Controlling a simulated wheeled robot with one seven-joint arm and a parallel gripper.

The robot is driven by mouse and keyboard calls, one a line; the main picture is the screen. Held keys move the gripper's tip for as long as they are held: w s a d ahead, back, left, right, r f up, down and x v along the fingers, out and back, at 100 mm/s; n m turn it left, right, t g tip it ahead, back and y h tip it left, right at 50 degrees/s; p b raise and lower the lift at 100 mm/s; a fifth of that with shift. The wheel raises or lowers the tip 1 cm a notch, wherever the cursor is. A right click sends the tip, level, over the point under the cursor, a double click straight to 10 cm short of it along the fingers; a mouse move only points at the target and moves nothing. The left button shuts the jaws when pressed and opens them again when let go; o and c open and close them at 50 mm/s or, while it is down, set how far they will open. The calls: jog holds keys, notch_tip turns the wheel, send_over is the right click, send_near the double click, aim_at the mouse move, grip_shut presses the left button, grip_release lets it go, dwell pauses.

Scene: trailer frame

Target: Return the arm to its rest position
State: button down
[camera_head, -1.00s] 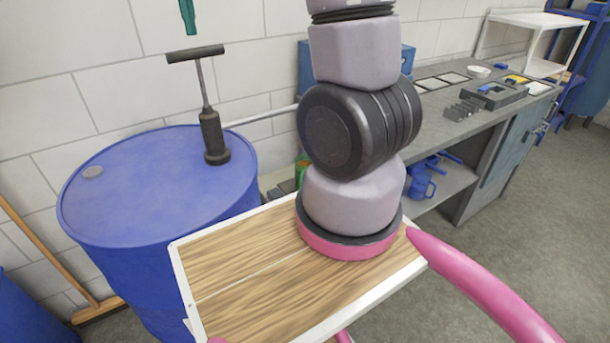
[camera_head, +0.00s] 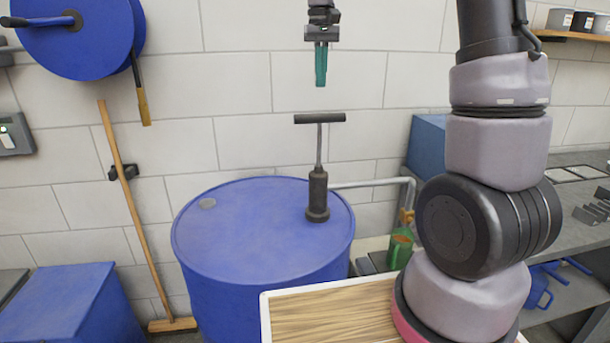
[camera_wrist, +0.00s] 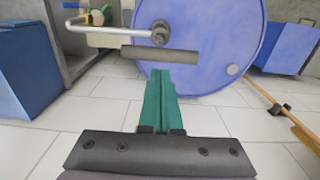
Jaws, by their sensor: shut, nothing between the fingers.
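My gripper (camera_head: 321,68) hangs fingers down in front of the white wall, above the T-handle of the black hand pump (camera_head: 318,195). Its teal fingers are together and hold nothing; they also show in the wrist view (camera_wrist: 160,98). A small gap shows between the fingertips and the handle in the head view. The lower part of my arm stands at the right of the head view. The upper links between it and the gripper are out of the picture.
The pump stands on a blue drum (camera_head: 250,225), with a pipe to its right. A broom (camera_head: 133,200) leans on the wall. A blue hose reel (camera_head: 80,35) hangs at upper left. A grey workbench (camera_head: 585,230) stands at the right. Open wall lies around the gripper.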

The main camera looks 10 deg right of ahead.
jog(key=s+d+r+m+t+y, duration=0.1)
jog(key=s+d+m+t, duration=0.1)
jog(key=s, duration=1)
jog(key=s+d+r+m+t+y, duration=0.1)
jog(key=s+t, duration=0.4)
jog(key=s, duration=0.7)
jog(key=d+m, duration=0.1)
jog(key=d, duration=0.1)
jog(key=shift+d+r, duration=0.3)
jog(key=shift+d, duration=0.1)
jog(key=shift+s+d, duration=0.1)
